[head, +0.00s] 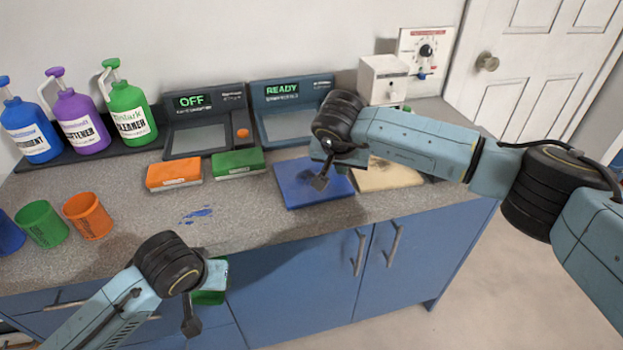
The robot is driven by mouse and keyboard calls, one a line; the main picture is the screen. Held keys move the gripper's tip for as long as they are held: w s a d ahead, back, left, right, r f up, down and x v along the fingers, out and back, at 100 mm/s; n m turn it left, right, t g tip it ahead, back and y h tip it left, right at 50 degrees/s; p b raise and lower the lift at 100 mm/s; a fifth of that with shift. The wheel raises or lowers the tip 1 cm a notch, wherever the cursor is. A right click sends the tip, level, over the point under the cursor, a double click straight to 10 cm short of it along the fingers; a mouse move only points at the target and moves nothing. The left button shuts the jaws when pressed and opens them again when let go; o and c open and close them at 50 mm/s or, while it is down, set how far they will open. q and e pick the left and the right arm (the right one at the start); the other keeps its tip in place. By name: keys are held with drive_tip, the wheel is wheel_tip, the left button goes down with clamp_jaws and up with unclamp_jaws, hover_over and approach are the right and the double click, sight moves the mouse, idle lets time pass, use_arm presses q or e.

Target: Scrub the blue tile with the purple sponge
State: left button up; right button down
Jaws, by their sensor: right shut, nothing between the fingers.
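The blue tile (290,193) lies flat near the counter's front edge, right of centre. My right gripper (319,182) is over the blue tile, its fingers shut and empty, pointing down; I cannot tell whether they touch it. The gripper and wrist cover part of the tile's right side. I see no purple sponge; the purple thing in view is a bottle. My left gripper (191,326) is low in front of the counter, clear of the top. A green thing (208,297) shows partly behind it; I cannot tell whether it is held.
An orange block (174,174) and a green block (238,163) lie left of the tile; a tan tile (390,176) lies right, under my arm. Blue smears (197,213) mark the counter. Cups (88,216), bottles (79,121) and two display units (205,120) stand around.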

use_arm(q)
drive_tip(key=shift+f, duration=0.2)
use_arm(e)
drive_tip(key=shift+f, duration=0.2)
use_arm(q)
drive_tip(key=shift+r, duration=0.1)
use_arm(e)
drive_tip(key=shift+r, duration=0.1)
